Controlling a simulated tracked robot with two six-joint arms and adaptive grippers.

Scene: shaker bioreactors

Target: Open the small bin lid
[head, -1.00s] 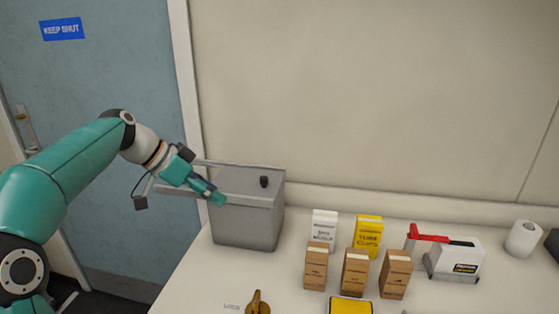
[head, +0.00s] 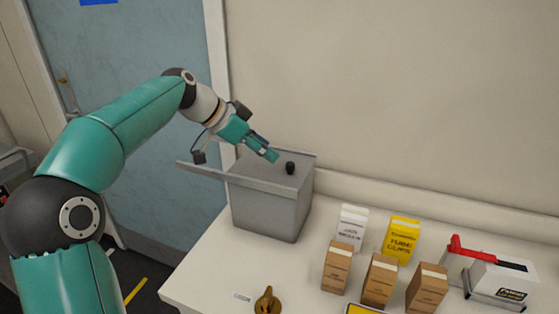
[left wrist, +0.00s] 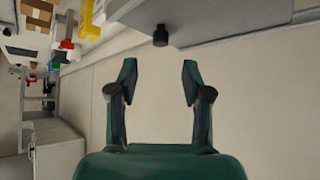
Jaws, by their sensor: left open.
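The small bin is a grey box (head: 268,210) on the worktop, with a flat grey lid (head: 255,172) on top. A small black knob (head: 290,168) stands on the lid, and the lid looks shut. My left gripper (head: 270,153) is just left of the knob and above the lid, apart from the knob. In the left wrist view, its two fingers (left wrist: 158,76) are spread and empty, with the knob (left wrist: 160,36) ahead of and between them. My right gripper is not in view.
A thin grey rail (head: 205,171) sticks out left from the bin's top. A white box (head: 350,228), a yellow box (head: 402,240) and brown boxes (head: 380,280) stand right of the bin. A wall is close behind. A blue door (head: 140,100) is at left.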

